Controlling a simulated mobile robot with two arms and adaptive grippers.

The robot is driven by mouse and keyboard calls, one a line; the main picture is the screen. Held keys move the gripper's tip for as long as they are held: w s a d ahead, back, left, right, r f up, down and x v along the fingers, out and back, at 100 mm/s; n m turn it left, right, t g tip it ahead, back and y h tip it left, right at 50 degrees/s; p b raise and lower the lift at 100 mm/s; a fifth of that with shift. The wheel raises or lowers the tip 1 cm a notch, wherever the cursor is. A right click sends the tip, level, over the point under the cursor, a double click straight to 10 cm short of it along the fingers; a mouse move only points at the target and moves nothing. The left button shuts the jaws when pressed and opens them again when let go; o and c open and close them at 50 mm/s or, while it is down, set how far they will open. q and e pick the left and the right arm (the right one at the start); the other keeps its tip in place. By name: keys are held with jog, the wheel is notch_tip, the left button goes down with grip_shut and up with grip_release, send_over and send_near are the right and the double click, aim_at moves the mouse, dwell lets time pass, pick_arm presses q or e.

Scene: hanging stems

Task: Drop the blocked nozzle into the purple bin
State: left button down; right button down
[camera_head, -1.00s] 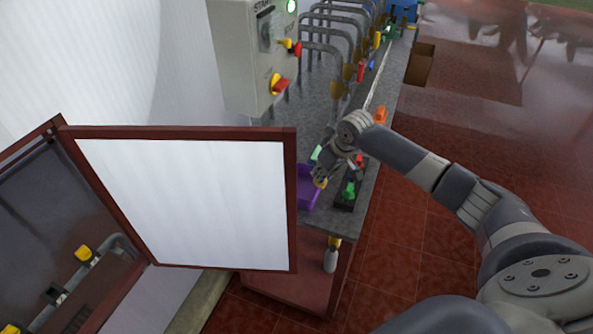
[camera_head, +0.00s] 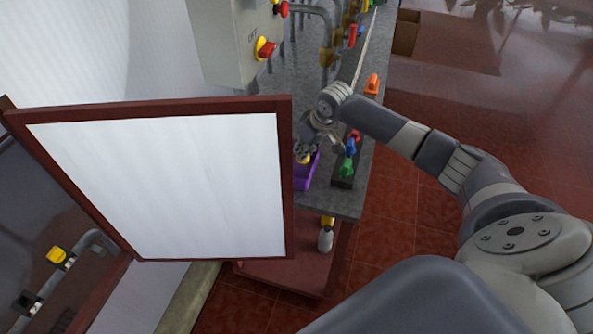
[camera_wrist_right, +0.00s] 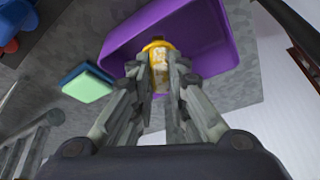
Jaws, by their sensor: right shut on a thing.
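The purple bin (camera_head: 305,176) stands on the grey counter, partly hidden behind the white panel's edge; it also fills the top of the right wrist view (camera_wrist_right: 215,40). My right gripper (camera_head: 304,155) is over the bin. In the right wrist view, my right gripper (camera_wrist_right: 158,75) is shut on the yellow nozzle (camera_wrist_right: 157,47), which has a pale, speckled face. The nozzle is in front of the bin's opening; I cannot tell how far above the floor of the bin it is. My left gripper is not in view.
A white panel with a red-brown frame (camera_head: 288,190) stands close left of the bin. A dark rack with coloured nozzles (camera_head: 347,168) is right of it. A green and blue sponge (camera_wrist_right: 87,84) lies beside the bin. An orange item (camera_head: 372,83) lies farther back.

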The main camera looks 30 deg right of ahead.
jog(key=shift+f, duration=0.1)
jog(key=c, duration=1.5)
grip_release()
jog(key=shift+s, duration=0.15)
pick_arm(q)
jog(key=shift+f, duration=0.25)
pick_arm(e)
jog(key=v, duration=1.2)
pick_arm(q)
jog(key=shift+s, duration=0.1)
